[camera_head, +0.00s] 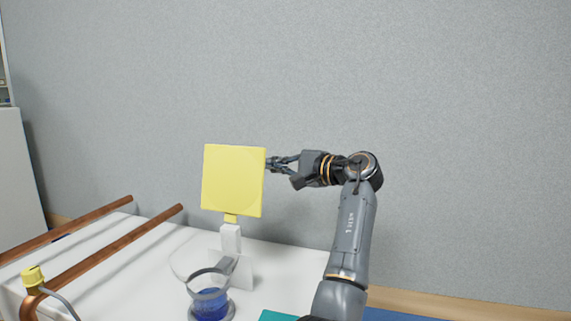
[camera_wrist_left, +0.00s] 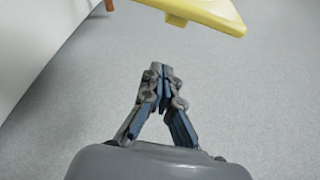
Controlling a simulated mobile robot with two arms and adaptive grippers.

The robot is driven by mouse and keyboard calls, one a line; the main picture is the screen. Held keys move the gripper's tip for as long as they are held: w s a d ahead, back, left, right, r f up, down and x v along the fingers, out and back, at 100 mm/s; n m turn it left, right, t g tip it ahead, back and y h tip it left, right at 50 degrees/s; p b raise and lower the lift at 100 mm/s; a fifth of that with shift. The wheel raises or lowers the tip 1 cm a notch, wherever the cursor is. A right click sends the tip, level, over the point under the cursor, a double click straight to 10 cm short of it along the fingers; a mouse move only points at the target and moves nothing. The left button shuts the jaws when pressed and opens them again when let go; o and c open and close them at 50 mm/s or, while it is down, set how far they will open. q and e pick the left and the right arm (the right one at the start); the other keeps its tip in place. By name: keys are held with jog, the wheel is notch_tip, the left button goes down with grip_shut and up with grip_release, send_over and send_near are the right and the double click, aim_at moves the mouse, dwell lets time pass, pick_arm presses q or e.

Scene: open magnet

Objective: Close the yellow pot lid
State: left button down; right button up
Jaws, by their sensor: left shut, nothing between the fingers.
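A square yellow lid (camera_head: 233,181) stands upright on a white hinge post (camera_head: 231,238) on the table in the head view. Its edge also shows at the top of the left wrist view (camera_wrist_left: 207,12). My left gripper (camera_head: 272,163) is at the right edge of the lid, its fingertips close to that edge. In the wrist view the fingers (camera_wrist_left: 158,72) are shut with nothing between them, and the lid lies beyond and above them. Whether they touch the lid I cannot tell. My right gripper is not in view.
A clear vessel with a grey ring and blue contents (camera_head: 210,302) stands by the hinge post. Copper-brown rails (camera_head: 120,243) run along the left of the white table (camera_head: 165,285). A grey wall is behind.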

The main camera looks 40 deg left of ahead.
aim_at(236, 179)
pick_arm(q)
jog(key=s+a, duration=0.1)
jog(key=s+a+p, duration=0.1)
jog(key=s+a, duration=0.1)
jog(key=shift+s+r+p, duration=0.25)
jog(key=shift+s+p, duration=0.05)
dwell(0.5)
